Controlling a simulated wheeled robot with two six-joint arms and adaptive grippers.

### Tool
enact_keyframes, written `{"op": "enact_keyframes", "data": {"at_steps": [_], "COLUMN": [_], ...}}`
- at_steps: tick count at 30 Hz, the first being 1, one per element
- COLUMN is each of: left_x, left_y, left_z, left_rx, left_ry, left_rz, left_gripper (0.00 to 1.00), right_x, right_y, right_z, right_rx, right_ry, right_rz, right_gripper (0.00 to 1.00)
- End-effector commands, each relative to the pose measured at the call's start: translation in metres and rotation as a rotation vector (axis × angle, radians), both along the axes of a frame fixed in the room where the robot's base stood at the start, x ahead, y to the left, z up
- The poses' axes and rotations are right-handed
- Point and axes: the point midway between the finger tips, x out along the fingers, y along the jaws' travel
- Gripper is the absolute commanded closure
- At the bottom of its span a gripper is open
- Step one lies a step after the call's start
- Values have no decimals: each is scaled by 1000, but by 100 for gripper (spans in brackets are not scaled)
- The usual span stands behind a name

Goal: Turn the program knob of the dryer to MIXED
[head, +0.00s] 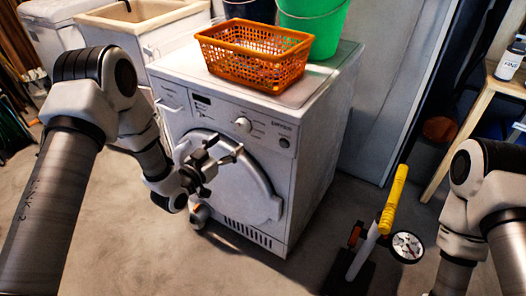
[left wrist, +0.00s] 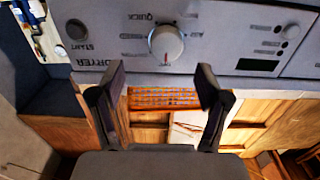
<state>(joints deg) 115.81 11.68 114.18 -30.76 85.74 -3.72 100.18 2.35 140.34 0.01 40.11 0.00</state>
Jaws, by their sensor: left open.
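The white dryer (head: 300,170) stands in the middle of the head view, its round door below the control panel. Its program knob (head: 243,124) is a pale round dial on the panel. My left gripper (head: 225,151) is open and empty in front of the door, below the knob. Its two fingers (left wrist: 160,80) show apart below the knob in the left wrist view, not touching it. My right gripper is out of view.
An orange basket (head: 254,58) and a green bucket (head: 312,28) stand on the dryer. A start button (left wrist: 76,29) and a dark display (left wrist: 258,65) flank the knob. A yellow-handled pump (head: 393,200) stands on the floor at right. The floor before the dryer is clear.

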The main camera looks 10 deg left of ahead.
Motion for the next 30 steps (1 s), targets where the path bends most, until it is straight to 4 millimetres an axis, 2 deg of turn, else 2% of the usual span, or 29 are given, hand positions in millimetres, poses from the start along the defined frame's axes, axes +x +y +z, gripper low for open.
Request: {"op": "enact_keyframes", "data": {"at_steps": [1, 5, 16, 25, 26, 30], "left_x": [2, 10, 69, 76, 76, 76], "left_y": [2, -1, -22, -25, -25, -25], "left_z": [-4, 2, 1, 2, 2, 2], "left_rx": [-2, -2, 0, -2, -2, -2], "left_ry": [-12, -19, -15, -12, -12, -12], "left_rz": [4, 4, 6, 6, 6, 6], "left_gripper": [24, 24, 24, 24, 31, 81], "right_x": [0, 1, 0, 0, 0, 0], "right_y": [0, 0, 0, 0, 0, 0], "right_z": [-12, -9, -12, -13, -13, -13], "right_rx": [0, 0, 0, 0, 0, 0], "right_ry": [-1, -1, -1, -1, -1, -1], "right_rz": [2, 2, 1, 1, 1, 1], "right_gripper": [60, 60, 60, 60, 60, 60]}}
